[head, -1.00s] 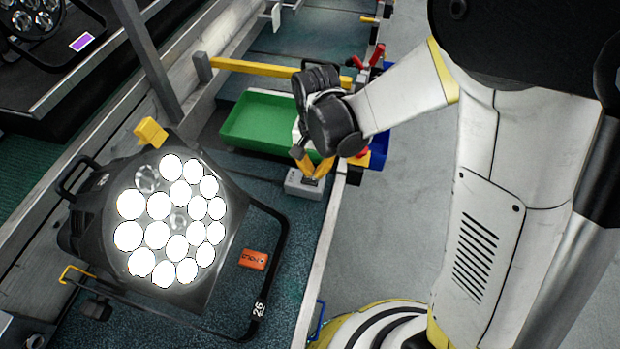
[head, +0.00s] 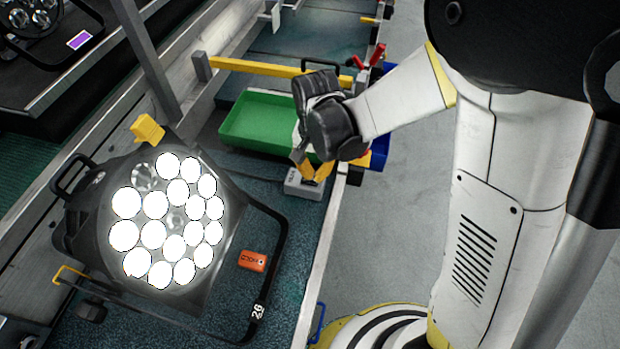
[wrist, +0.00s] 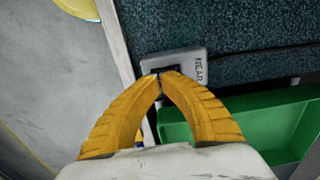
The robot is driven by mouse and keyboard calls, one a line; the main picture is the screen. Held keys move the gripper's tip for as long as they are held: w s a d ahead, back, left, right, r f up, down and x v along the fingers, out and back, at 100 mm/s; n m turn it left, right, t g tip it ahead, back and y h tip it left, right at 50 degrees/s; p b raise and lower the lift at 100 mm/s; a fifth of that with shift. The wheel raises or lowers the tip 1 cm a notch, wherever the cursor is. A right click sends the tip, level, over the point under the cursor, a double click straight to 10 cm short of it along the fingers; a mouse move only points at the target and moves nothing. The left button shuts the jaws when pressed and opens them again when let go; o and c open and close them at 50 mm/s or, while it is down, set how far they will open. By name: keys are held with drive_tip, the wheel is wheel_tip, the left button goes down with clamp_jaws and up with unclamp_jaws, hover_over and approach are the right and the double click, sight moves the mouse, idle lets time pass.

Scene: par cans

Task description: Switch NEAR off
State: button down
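A small grey switch box (head: 303,186) lies on the teal carpeted bench near its right edge, in front of the green tray. In the wrist view the box (wrist: 193,62) carries the label NEAR and a dark rocker (wrist: 163,70), partly hidden by my fingertips. My gripper (head: 313,174) is right over the box. Its yellow fingers (wrist: 161,76) meet at the tips, or nearly so, with nothing seen between them. I cannot tell whether the tips touch the rocker. A par can (head: 168,220) on the left has most of its lamps glowing white.
A green tray (head: 239,138) sits behind the box, with a yellow bar (head: 255,68) beyond it. An orange HOLD tag (head: 253,260) lies beside the par can's bracket (head: 268,285). A metal edge rail (head: 318,262) borders the bench. Grey floor (head: 382,225) lies to the right.

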drive_tip(key=shift+f, duration=0.55)
drive_tip(key=shift+r+p, duration=2.35)
drive_tip(key=shift+r, duration=1.15)
drive_tip(key=shift+d+r, duration=0.15)
drive_tip(key=shift+r, duration=0.15)
drive_tip(key=s+d+r+n+t, duration=0.2)
drive_tip(key=s+d+r, duration=0.3)
drive_tip(key=r, duration=0.3)
drive_tip(key=s+d+r+n+t, duration=0.2)
drive_tip(key=s+d+r+t, duration=0.3)
drive_tip(key=d+r, duration=0.3)
drive_tip(key=shift+s, duration=0.4)
